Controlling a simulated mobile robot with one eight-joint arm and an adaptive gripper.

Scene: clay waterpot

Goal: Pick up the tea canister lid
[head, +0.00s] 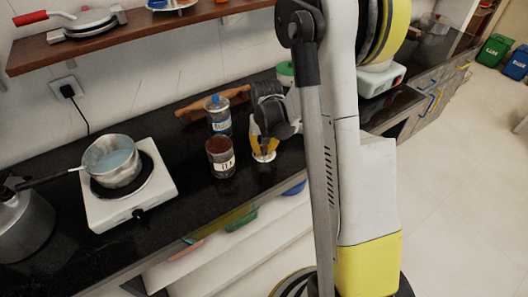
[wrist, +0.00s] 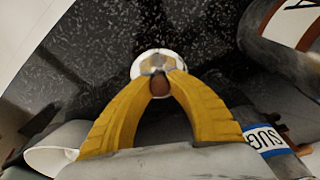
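The tea canister lid is a small pale disc with a brown knob (wrist: 159,87), seen in the wrist view between my yellow fingers. My gripper (wrist: 160,78) points down, its fingertips drawn in on both sides of the knob and appearing to touch it. In the head view the lid (head: 264,157) shows as a pale rim under my gripper (head: 264,146), low over the black counter. I cannot tell whether it rests on the counter. A clear canister with brown contents and a white label (head: 221,158) stands just left of my gripper; its label is too small to read.
A blue-topped canister (head: 218,115) stands behind the brown-filled one; a label reading SUG (wrist: 264,137) shows in the wrist view. A pot (head: 112,161) sits on a white hotplate (head: 103,213) at left. A shelf (head: 135,38) hangs above.

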